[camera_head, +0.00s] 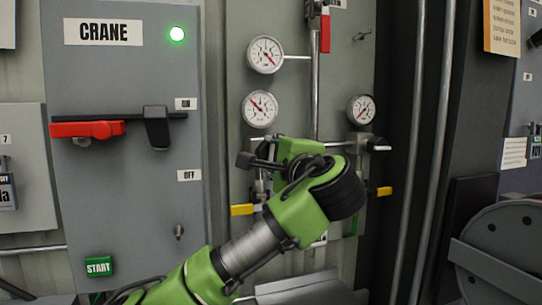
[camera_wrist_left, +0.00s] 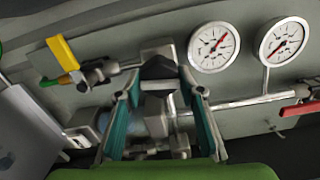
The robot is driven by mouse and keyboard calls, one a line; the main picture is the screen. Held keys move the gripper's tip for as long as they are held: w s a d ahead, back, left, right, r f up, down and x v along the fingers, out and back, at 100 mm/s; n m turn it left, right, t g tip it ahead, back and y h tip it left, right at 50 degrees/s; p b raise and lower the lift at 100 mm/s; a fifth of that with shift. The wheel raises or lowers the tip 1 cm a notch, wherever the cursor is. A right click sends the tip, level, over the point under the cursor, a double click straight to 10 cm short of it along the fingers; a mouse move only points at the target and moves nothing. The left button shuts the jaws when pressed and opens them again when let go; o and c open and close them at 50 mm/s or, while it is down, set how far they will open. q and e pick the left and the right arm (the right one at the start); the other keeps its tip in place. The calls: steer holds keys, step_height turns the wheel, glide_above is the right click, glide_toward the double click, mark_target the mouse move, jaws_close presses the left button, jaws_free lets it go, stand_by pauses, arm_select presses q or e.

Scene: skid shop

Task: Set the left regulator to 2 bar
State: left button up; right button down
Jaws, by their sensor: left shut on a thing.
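My left gripper (camera_wrist_left: 160,78) is shut on the dark knob of the left regulator (camera_wrist_left: 159,68), with its teal fingers on either side of the knob in the left wrist view. In the head view my green wrist hides most of this regulator. The lower left gauge (camera_head: 259,109) stands just above the gripper; it also shows in the left wrist view (camera_wrist_left: 214,47). Its red needle lies at a slant; the figures are too small to read surely. My right gripper is not in view.
An upper gauge (camera_head: 265,54) and a right gauge (camera_head: 361,109) are on the same panel. A yellow valve handle (camera_head: 242,210) is below the left regulator, another (camera_head: 384,191) at right. The grey crane box (camera_head: 130,215) with a red lever (camera_head: 88,129) stands left.

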arm_select(q)
steer(key=o, duration=1.1)
steer(key=shift+d, duration=0.15)
steer(key=shift+s, duration=0.15)
steer(key=v, duration=1.1)
steer(key=shift+s, duration=0.35)
steer(key=shift+d, duration=0.15)
